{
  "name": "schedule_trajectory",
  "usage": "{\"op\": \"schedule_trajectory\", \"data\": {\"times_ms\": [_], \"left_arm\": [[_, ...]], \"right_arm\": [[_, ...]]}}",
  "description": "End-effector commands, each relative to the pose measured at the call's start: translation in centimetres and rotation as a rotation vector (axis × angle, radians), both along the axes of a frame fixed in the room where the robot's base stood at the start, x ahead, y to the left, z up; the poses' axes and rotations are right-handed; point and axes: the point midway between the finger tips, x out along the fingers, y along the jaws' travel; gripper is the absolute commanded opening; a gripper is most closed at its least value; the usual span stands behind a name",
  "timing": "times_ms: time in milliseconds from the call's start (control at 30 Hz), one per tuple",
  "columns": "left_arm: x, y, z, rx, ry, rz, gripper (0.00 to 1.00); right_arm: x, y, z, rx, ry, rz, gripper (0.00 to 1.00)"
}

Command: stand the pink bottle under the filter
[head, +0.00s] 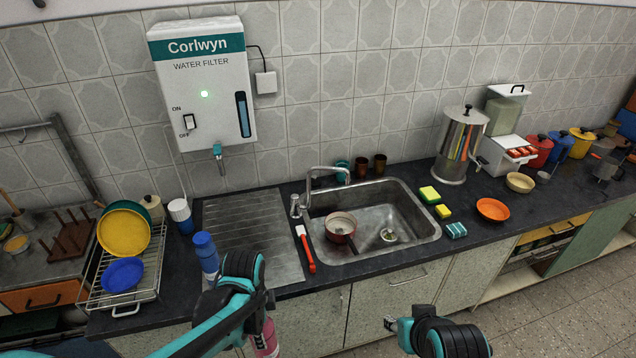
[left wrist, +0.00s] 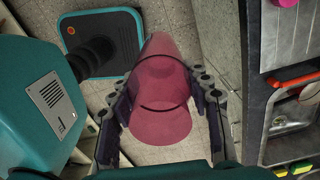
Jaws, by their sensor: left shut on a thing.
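The white water filter (head: 203,95) with a teal top hangs on the tiled wall at the left, a green light lit on its front. Its teal tap (head: 219,152) points down above the ribbed steel drainboard (head: 250,228). My left gripper (left wrist: 165,125) is shut on the pink bottle (left wrist: 160,85), which lies between its two fingers in the left wrist view. In the head view the pink bottle (head: 266,340) shows at the bottom, in front of the counter edge and partly hidden by my left arm. My right gripper (head: 391,324) is low in front of the cabinets; its fingers are unclear.
A blue bottle (head: 206,256) stands at the drainboard's front left corner. A red-handled brush (head: 305,248) lies between drainboard and sink (head: 408,247), which holds a bowl (head: 341,228). The drainboard's middle is clear.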

Motion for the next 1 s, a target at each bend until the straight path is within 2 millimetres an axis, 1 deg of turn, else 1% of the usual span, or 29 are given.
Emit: {"op": "schedule_trajectory", "data": {"times_ms": [33,200,400,500,600,700,933,967,1000], "left_arm": [[0.9,0.3,-1.8,0.0,0.0,0.12,0.08],[3.4,1.5,-5.3,0.001,0.0,0.582,0.08],[5.8,2.9,-8.9,0.001,0.0,1.058,0.08],[6.6,3.4,-10.2,0.001,0.0,1.226,0.08],[7.1,3.8,-10.9,0.001,0.0,1.339,0.08],[7.4,4.0,-11.2,0.001,0.0,1.398,0.08],[7.4,4.0,-11.2,0.001,0.0,1.416,0.08],[7.4,4.0,-11.2,0.001,0.0,1.416,0.08],[7.4,4.0,-11.2,0.001,0.0,1.415,0.08]], "right_arm": [[0.0,0.0,-1.5,0.0,0.0,0.0,0.4],[0.0,0.0,-4.1,0.0,0.0,0.0,0.4],[0.0,0.0,-6.4,0.0,0.0,0.0,0.4],[0.0,0.0,-7.2,0.0,0.0,0.0,0.4],[0.0,0.0,-7.6,0.0,0.0,0.0,0.4],[0.0,0.0,-7.8,0.0,0.0,0.0,0.4],[0.0,0.0,-7.7,0.0,0.0,0.0,0.4],[0.0,0.0,-7.7,0.0,0.0,0.0,0.35],[0.0,0.0,-7.7,0.0,0.0,0.0,0.34]]}}
